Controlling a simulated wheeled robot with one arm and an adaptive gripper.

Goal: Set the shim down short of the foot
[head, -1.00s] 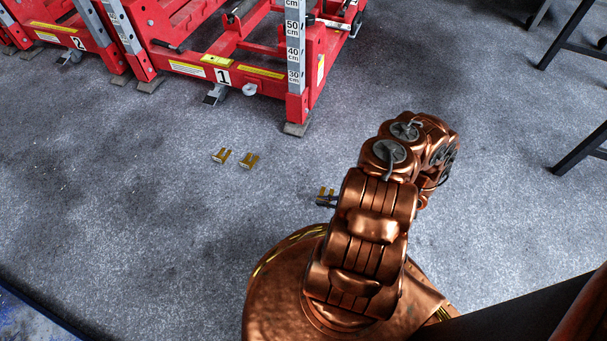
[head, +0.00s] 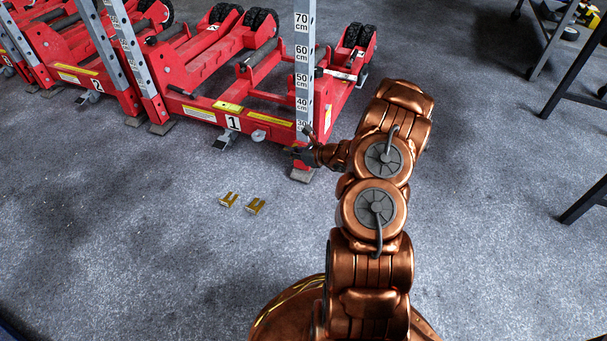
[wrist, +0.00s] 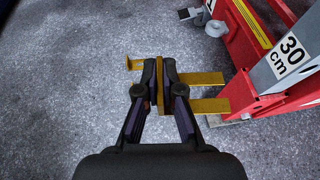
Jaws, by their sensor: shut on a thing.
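My gripper (wrist: 160,88) is shut on a yellow forked shim (wrist: 206,105). The grey foot (wrist: 232,119) sits under the red post of jack 1, partly covered by the near prong in the wrist view. I cannot tell how high the shim is above the floor. In the head view my gripper (head: 304,149) is in front of the post, above the foot (head: 302,175), and the shim is hard to make out.
Two other yellow shims (head: 229,199) (head: 256,205) lie on the grey floor left of my arm. Jack 1's measuring post (head: 303,70) rises close to my gripper. More red jacks (head: 75,65) stand to the left. Dark table legs (head: 575,75) are at the right.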

